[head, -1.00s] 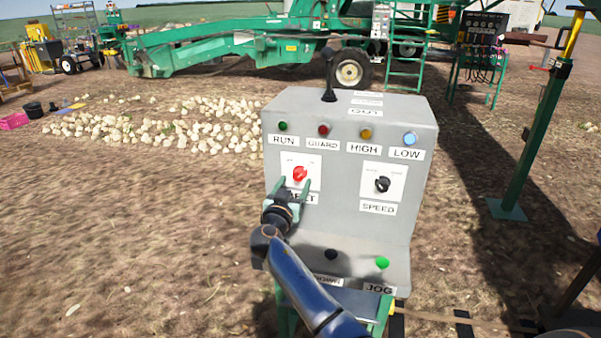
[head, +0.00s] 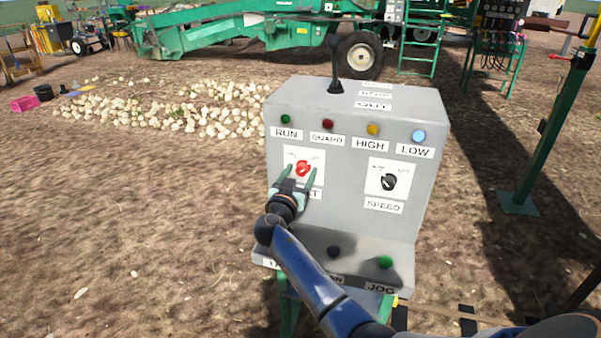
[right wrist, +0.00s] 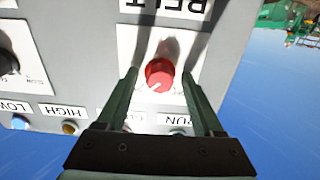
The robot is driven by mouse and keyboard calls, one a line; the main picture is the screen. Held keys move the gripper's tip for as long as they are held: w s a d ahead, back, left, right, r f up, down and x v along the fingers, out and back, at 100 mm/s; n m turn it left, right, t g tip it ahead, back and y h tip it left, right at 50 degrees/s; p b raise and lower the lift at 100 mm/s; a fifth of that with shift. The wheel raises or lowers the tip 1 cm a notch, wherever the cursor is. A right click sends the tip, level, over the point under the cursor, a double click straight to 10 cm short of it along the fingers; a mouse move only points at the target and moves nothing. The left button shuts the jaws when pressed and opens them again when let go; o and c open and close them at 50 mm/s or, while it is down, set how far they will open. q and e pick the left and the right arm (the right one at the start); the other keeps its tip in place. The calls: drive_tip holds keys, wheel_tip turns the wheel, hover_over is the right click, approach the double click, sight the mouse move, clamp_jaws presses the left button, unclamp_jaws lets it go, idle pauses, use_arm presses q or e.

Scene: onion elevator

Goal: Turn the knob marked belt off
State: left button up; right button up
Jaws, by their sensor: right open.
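The red belt knob (head: 303,168) sits on a white plate on the left of the grey control box's (head: 350,215) front face. In the right wrist view the red knob (right wrist: 160,74) has a pale pointer line, and the BELT label (right wrist: 180,6) appears upside down. My right gripper (head: 300,176) is open, with its green fingers on either side of the knob. In the right wrist view its fingers (right wrist: 160,86) stand apart around the knob, with gaps showing. Most of the BELT label in the head view is hidden by the gripper. My left gripper is not in view.
A black speed knob (head: 389,182) is to the right on the same face. Several indicator lamps run above, with the blue LOW lamp (head: 418,136) lit. A black lever (head: 335,75) stands on top. A green jog button (head: 385,262) is on the lower ledge.

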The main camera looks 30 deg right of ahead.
clamp_jaws()
idle(0.4)
drive_tip(key=n+b, duration=0.1)
drive_tip(key=n, duration=0.1)
drive_tip(key=shift+n+b, duration=0.35)
drive_tip(key=shift+n, duration=0.05)
drive_tip(key=n, duration=0.3)
drive_tip(key=shift+n+b, duration=0.4)
drive_tip(key=n, duration=0.2)
drive_tip(key=shift+n, duration=0.3)
drive_tip(key=n, duration=0.2)
drive_tip(key=shift+r+n+p, duration=0.15)
drive_tip(key=shift+n+p, duration=0.2)
drive_tip(key=shift+n, duration=0.05)
drive_tip(key=n+p, duration=0.2)
drive_tip(key=n, duration=0.3)
drive_tip(key=shift+n, duration=0.7)
